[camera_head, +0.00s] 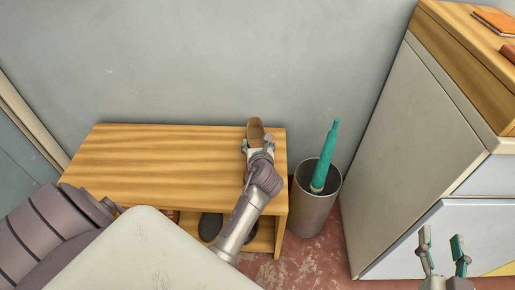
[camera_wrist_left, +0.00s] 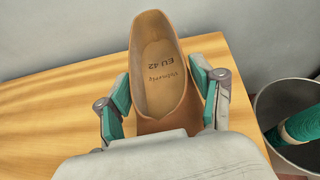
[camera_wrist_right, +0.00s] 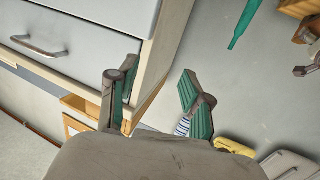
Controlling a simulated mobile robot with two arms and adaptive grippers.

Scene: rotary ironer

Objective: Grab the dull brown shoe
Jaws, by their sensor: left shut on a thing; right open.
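The dull brown shoe (camera_head: 255,131) is at the right end of the wooden bench's top in the head view. My left gripper (camera_head: 258,146) is shut on it. In the left wrist view the shoe (camera_wrist_left: 160,75) sits between the green pads of my left gripper (camera_wrist_left: 163,97), its opening facing the camera and "EU 42" printed on the insole. Whether its sole touches the bench top is hard to tell. My right gripper (camera_head: 443,248) is open and empty at the lower right, in front of the grey cabinet; its spread fingers show in the right wrist view (camera_wrist_right: 155,92).
The wooden bench (camera_head: 150,165) stands against the wall, with dark shoes (camera_head: 210,226) on its lower shelf. A metal bin (camera_head: 313,208) holding a green umbrella-like item (camera_head: 325,155) stands just right of it. A grey cabinet (camera_head: 415,150) with a wooden top is further right.

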